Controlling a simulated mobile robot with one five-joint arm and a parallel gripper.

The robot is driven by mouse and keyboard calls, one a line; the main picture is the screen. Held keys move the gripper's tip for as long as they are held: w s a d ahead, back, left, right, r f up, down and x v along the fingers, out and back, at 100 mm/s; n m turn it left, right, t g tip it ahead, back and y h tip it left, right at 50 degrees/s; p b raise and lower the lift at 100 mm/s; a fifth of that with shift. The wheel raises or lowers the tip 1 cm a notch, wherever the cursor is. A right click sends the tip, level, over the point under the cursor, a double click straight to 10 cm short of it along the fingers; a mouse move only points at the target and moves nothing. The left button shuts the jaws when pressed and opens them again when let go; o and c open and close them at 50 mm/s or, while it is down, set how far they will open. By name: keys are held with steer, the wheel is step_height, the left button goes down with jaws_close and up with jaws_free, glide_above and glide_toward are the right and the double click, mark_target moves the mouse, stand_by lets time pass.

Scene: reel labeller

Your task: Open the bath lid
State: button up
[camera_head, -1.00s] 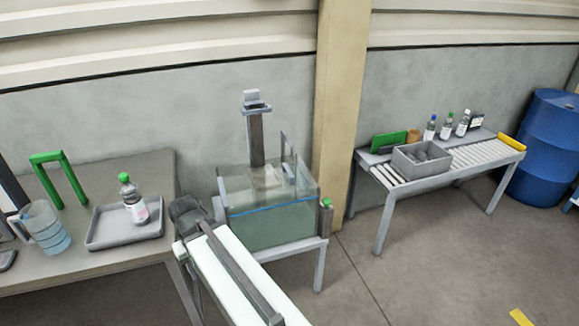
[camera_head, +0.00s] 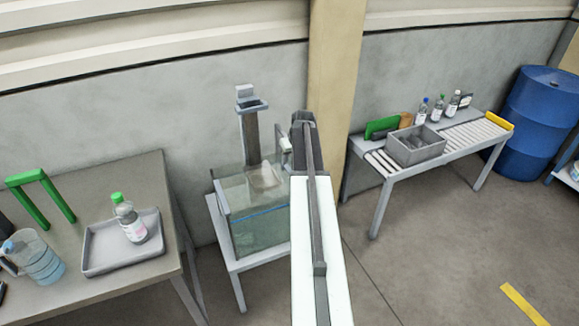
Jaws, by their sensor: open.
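The bath (camera_head: 258,233) is a clear glass tank with water and a blue line, on a light grey stand left of my arm. Its top looks like clear glass; I cannot make out the lid's edges or whether it is shut. A thin light grey upright piece (camera_head: 285,146) shows at the bath's right back, just left of my wrist. My gripper (camera_head: 303,119) is the dark end of my white arm, over the bath's right side in the picture. It is open; its fingers are mostly hidden, and I cannot tell whether it touches anything. My arm hides the bath's right part.
A grey post (camera_head: 252,135) stands behind the bath. The left table (camera_head: 120,190) holds a tray (camera_head: 105,262) with a bottle, a jug (camera_head: 36,258) and a green frame (camera_head: 45,200). A roller bench (camera_head: 472,138) with a grey bin and a blue barrel (camera_head: 540,110) stand right.

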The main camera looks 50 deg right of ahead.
mark_target(288, 169)
steer(key=b+x, duration=0.5)
steer(key=x, duration=0.2)
steer(key=shift+s+f+b, duration=0.1)
steer(key=shift+b, duration=0.25)
jaws_close()
stand_by(0.9)
